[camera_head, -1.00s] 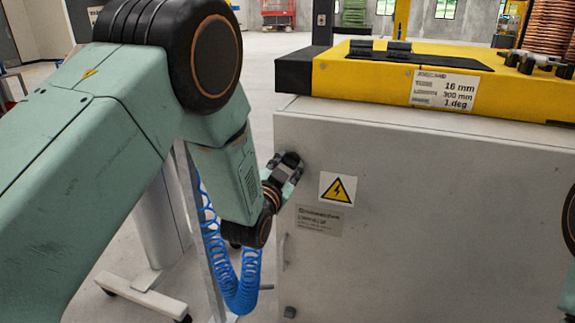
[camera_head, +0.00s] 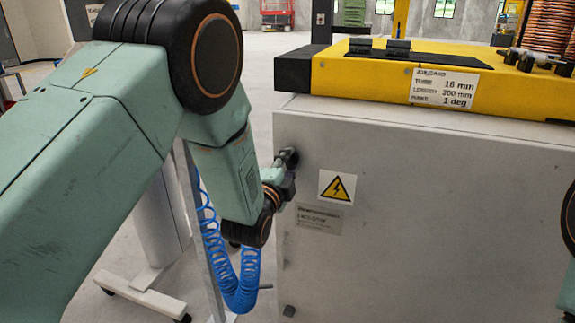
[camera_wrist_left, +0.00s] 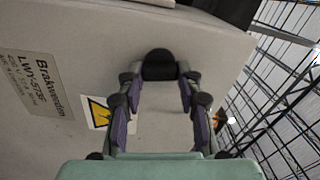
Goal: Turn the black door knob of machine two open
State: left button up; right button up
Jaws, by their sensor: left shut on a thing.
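The black door knob (camera_head: 290,155) sits on the grey door of the machine (camera_head: 420,220), near its upper left edge. In the left wrist view the knob (camera_wrist_left: 158,65) is a dark rounded block between my fingertips. My left gripper (camera_head: 285,170) reaches the door from the left and is shut on the knob; its purple-padded fingers show on both sides in the left wrist view (camera_wrist_left: 160,77). The door looks flush with the cabinet. My right gripper is outside these views; only a bit of my right arm shows at the right edge.
A yellow warning triangle (camera_head: 337,187) and a grey label plate (camera_head: 319,217) are right of the knob. The yellow machine top (camera_head: 380,82) carries a printed sign (camera_head: 443,88). A blue coiled hose (camera_head: 240,290) hangs below my left wrist.

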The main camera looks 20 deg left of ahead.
pick_arm(q)
jog(key=shift+m, duration=1.1)
jog(key=o, duration=1.1)
jog(key=shift+o, duration=0.2)
jog(key=shift+s, duration=0.1)
jog(key=s, duration=1.2)
jog(key=shift+a, duration=0.15)
jog(key=shift+w, duration=0.1)
